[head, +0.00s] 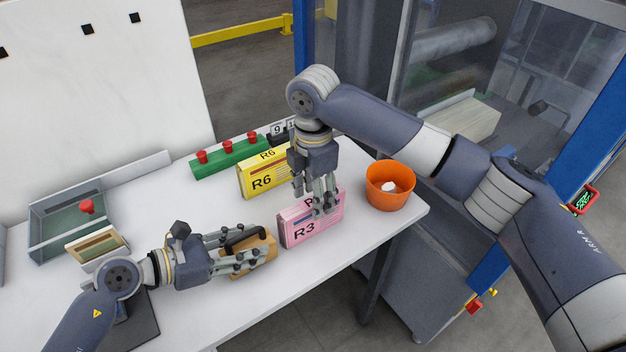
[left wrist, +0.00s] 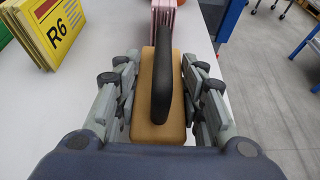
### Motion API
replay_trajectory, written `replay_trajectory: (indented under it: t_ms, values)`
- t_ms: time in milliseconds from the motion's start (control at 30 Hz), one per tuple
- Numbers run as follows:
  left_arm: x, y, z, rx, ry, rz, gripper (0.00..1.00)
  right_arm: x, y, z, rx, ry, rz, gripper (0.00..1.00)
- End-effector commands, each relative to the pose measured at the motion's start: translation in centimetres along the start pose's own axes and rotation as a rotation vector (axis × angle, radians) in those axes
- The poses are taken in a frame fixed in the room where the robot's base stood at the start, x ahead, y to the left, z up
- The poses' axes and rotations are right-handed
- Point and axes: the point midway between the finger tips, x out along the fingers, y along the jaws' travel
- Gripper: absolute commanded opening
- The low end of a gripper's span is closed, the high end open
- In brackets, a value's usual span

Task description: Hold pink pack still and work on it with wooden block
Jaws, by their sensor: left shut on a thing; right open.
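The pink pack (head: 297,236), marked R3, stands upright on the white table near its front right; its pink edges also show at the top of the left wrist view (left wrist: 165,16). The wooden block (head: 267,242) has a black handle and lies just left of the pack. My left gripper (head: 255,252) is shut on the block, its fingers on either side of it in the left wrist view (left wrist: 147,85). My right gripper (head: 320,207) points down at the pack, open, its fingers covering part of it; contact is hard to tell.
A yellow pack marked R6 (head: 262,180) stands behind the pink one. A green rail with red knobs (head: 230,158) lies further back. An orange bowl (head: 390,196) with something white inside sits at the right table corner. A grey tray (head: 60,238) is at left.

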Motion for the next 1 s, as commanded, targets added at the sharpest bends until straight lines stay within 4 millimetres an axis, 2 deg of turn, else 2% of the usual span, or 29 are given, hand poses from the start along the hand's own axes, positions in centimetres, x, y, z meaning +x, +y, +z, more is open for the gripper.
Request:
replay_trajectory:
  t_ms: [33,200,400,567,800,833,1000]
  values:
    - [0.0,0.0,0.1,0.001,-0.002,0.001,0.06,1.1,-0.1,0.0,0.001,0.002,-0.003,0.48]
    - [0.0,0.0,0.1,0.0,-0.002,0.001,0.06,4.3,0.0,0.0,0.001,0.001,-0.001,0.48]
    - [0.0,0.0,0.1,0.001,-0.002,0.001,0.06,6.6,0.0,0.0,-0.001,0.002,0.001,0.48]
    - [0.0,0.0,0.1,0.001,-0.002,0.001,0.06,7.4,0.0,0.0,-0.001,0.002,0.001,0.48]
    - [0.0,0.0,0.1,0.001,-0.002,0.001,0.06,7.4,0.1,0.0,-0.001,0.002,0.002,0.48]
    - [0.0,0.0,0.1,0.001,-0.002,0.001,0.06,7.4,0.1,0.0,-0.001,0.002,0.002,0.46]
    - [0.0,0.0,0.1,0.001,-0.002,0.001,0.06,7.4,0.1,0.0,-0.001,0.002,0.002,0.08]
